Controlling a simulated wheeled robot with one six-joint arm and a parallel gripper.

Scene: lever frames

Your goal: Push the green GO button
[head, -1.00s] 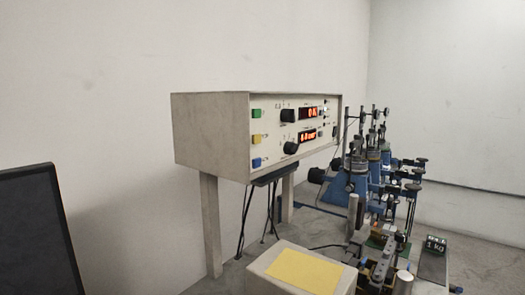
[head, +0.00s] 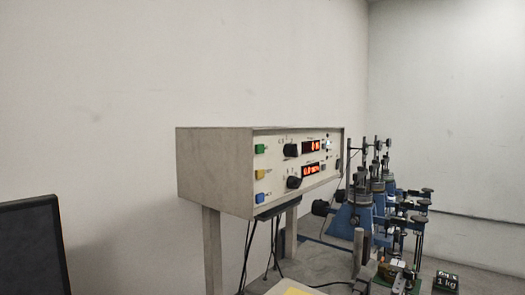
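The green button (head: 261,149) is the top one of three square buttons on the left of the control box's front panel. Its label is too small to read. The control box (head: 215,168) is beige-grey and stands raised on legs. A yellow button (head: 260,174) and a blue button (head: 260,198) sit below the green one. My gripper does not show in the head view.
Two black knobs (head: 291,150) and red displays (head: 311,147) share the panel. Blue lever frames (head: 355,215) stand to the right, with a 1 kg weight (head: 446,281) beyond. Black cables (head: 247,250) hang below. A dark panel (head: 32,248) stands at left.

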